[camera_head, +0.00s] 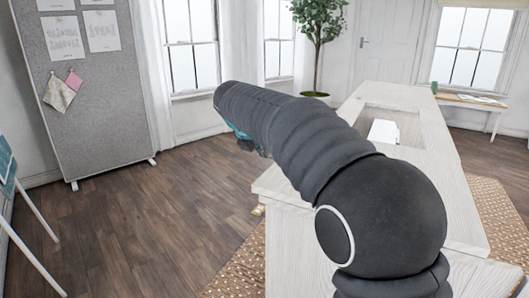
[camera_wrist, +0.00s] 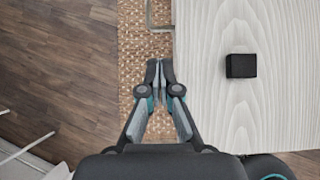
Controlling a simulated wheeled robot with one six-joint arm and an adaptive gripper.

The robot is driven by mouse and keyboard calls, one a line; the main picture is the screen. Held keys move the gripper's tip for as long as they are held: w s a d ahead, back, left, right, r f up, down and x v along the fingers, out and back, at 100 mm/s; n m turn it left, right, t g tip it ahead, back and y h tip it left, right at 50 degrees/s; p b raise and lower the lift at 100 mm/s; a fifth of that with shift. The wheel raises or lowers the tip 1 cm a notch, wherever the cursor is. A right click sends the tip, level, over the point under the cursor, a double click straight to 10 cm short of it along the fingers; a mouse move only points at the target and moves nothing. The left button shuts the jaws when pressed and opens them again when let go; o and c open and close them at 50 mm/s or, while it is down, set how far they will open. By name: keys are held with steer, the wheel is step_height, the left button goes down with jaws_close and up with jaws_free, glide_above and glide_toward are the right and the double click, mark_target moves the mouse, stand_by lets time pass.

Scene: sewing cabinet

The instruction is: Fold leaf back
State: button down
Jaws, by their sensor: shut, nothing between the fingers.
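The pale wood-grained cabinet (camera_head: 430,150) stands at the right of the head view, with a recessed opening in its top. In the wrist view a pale wooden panel (camera_wrist: 215,110) fills the right side; I cannot tell if it is the leaf. My gripper (camera_wrist: 160,68) is shut and empty, just left of the panel's edge, over the woven rug. In the head view my arm hides most of the gripper and part of the cabinet. A black square block (camera_wrist: 241,66) sits on the panel, right of the fingers.
A thin metal loop (camera_wrist: 158,18) juts from the panel edge ahead of the fingers. A small brass-coloured piece (camera_head: 258,210) shows by the cabinet's left end. A patterned rug (camera_head: 238,270) lies below. A grey pinboard (camera_head: 95,110) stands at left; the wooden floor between is clear.

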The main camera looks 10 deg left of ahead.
steer(key=x, duration=0.7)
steer(key=shift+w+f, duration=0.2)
steer(key=shift+f, duration=0.1)
steer(key=shift+d, duration=0.1)
